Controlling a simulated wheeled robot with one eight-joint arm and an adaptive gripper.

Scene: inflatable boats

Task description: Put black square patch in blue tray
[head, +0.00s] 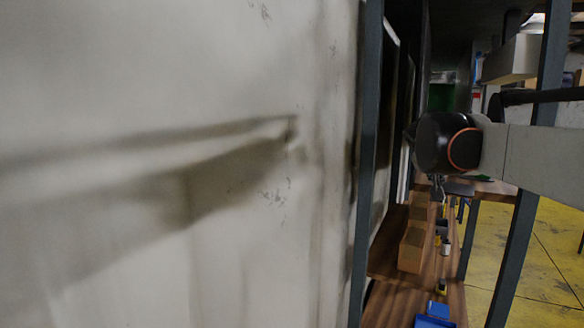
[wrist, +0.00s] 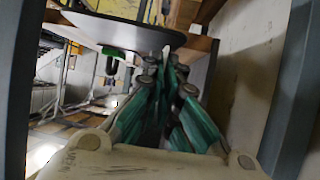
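My gripper (wrist: 168,62) has green fingers drawn close together at the right part of a flat dark slab with a pale edge, which looks like the black square patch (wrist: 105,28). The fingers appear shut on its edge; the exact contact is hard to see. In the head view my gripper (head: 438,184) hangs below the dark wrist joint, above the wooden shelf, with the dark patch (head: 460,188) reaching out to its right. The blue tray (head: 434,323) is at the bottom edge, partly cut off, on the shelf nearer the head camera.
A large pale wall (head: 180,160) fills the left of the head view. A dark post (head: 367,150) and another post (head: 512,260) flank the wooden shelf (head: 385,305). Brown boxes (head: 411,250), small bottles (head: 446,247) and a blue object (head: 438,309) stand on it. Yellow floor lies right.

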